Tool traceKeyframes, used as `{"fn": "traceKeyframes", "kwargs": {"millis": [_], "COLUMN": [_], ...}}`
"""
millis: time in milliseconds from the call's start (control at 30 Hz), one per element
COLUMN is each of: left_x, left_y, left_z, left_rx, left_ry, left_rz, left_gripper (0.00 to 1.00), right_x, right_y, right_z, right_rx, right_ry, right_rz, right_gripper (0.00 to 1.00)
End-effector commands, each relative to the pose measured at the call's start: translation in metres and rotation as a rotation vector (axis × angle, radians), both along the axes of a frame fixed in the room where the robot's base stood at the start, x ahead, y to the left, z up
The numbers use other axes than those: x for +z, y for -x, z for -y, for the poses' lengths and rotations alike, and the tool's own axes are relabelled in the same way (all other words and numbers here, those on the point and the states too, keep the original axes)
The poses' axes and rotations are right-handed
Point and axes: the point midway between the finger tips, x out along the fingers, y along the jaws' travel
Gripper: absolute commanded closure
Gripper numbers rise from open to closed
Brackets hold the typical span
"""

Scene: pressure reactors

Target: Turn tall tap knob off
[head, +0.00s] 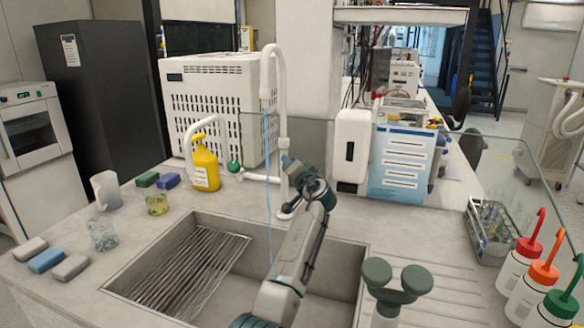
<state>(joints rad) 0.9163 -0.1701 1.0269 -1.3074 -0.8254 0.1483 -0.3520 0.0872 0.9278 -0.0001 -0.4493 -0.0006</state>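The white tall tap (281,95) rises behind the sink, its neck curving over to the left. A thin blue stream (268,200) runs from its spout into the sink. A green knob (233,167) sits at the left end of a white side pipe (260,178) by the tap's lower part. Any knob on the tap's right side is hidden by my gripper. My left gripper (287,162) is raised in front of the tap's lower stem and overlaps it; contact and finger opening cannot be made out.
A shorter white tap (190,135) and a yellow bottle (205,165) stand left of the tall tap. The sink (120,290) has a wire rack (185,270). A wire basket (475,240) and wash bottles (520,262) stand right. Glassware and sponges lie left.

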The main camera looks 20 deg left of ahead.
Motion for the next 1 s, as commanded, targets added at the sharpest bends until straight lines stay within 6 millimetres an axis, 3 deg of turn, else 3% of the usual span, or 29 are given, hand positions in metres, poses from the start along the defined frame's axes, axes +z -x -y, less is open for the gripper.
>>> {"fn": "traceKeyframes", "kwargs": {"millis": [400, 767, 1000], "left_x": [-0.001, -0.002, -0.002], "left_y": [0.000, 0.000, 0.000], "left_z": [-0.001, -0.001, -0.001], "left_rx": [0.002, 0.003, 0.003], "left_ry": [-0.250, -0.360, -0.377], "left_rz": [-0.195, -0.281, -0.293], "left_gripper": [0.84, 0.84, 0.84], "right_x": [-0.007, -0.015, -0.015], "right_y": [0.018, 0.042, 0.040], "right_z": [-0.007, -0.004, 0.002], "right_rx": [-0.006, -0.008, -0.006], "right_ry": [-0.010, -0.008, -0.002], "right_rz": [-0.004, -0.020, -0.012], "right_gripper": [0.19, 0.19, 0.19]}}
